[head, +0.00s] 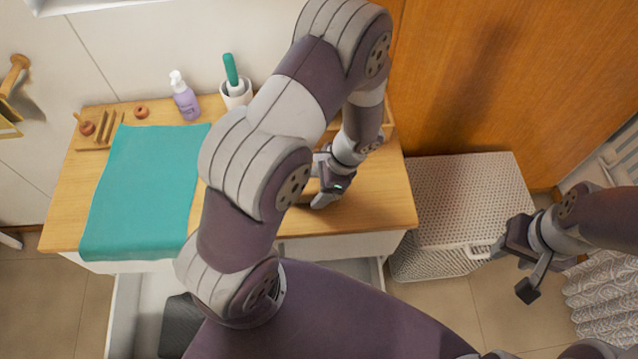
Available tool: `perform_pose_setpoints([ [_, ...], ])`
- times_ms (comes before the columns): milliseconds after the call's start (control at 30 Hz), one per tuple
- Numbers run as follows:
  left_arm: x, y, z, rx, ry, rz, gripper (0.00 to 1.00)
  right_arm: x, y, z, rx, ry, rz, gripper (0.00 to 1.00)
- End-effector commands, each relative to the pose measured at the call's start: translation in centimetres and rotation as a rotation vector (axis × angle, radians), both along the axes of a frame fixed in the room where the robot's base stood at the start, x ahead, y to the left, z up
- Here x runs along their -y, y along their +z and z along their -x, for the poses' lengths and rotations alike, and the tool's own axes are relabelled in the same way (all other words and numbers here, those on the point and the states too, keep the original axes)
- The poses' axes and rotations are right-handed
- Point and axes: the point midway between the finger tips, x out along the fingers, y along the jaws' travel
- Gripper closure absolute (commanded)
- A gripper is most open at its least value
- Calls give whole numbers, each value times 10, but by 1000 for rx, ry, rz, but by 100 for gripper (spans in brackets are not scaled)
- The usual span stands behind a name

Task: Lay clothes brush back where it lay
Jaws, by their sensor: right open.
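My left gripper (325,193) is low over the right part of the wooden cart top (375,205), pointing down. Its fingers are small and partly covered by my own arm, so I cannot tell whether they are shut on anything. I cannot make out the clothes brush clearly; a brownish edge shows just left of the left gripper, but I cannot tell what it is. My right gripper (513,268) is open and empty, off the cart in front of the white woven hamper (465,195).
A teal towel (147,190) covers the cart top's left part. Behind it stand a wooden rack (103,128), a lilac pump bottle (184,98) and a white cup (236,95) with a green-handled brush (230,68). Below, an open drawer (124,312) holds a dark box (180,325).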

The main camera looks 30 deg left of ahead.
Motion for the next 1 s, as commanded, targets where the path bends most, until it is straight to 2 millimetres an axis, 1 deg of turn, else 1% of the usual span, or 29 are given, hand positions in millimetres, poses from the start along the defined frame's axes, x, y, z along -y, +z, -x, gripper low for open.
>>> perform_pose_setpoints([
  [267, 0, 1, 0, 0, 0, 0, 22, 0, 1, 0, 0, 0, 0, 57],
  [367, 1, 7, -1, 2, 1, 0, 22, 0, 3, 0, 0, 0, 0, 57],
  [467, 7, 24, -6, 7, 1, 0, 22, 0, 3, 0, 0, 0, 0, 57],
  [700, 29, 82, -18, 6, -1, 1, 22, 0, -1, 0, 0, 0, 0, 57],
  [800, 35, 99, -22, 4, -1, 1, 22, 0, -2, 0, 0, 0, 0, 57],
  [900, 38, 111, -23, 5, 7, 3, 22, 0, -2, 0, 0, 0, 0, 57],
  [967, 37, 117, -19, 34, 64, 24, 22, 0, -2, 0, 0, 0, 0, 57],
  [1000, 36, 123, -12, 76, 144, 51, 22, 0, -2, 0, 0, 0, 0, 57],
])
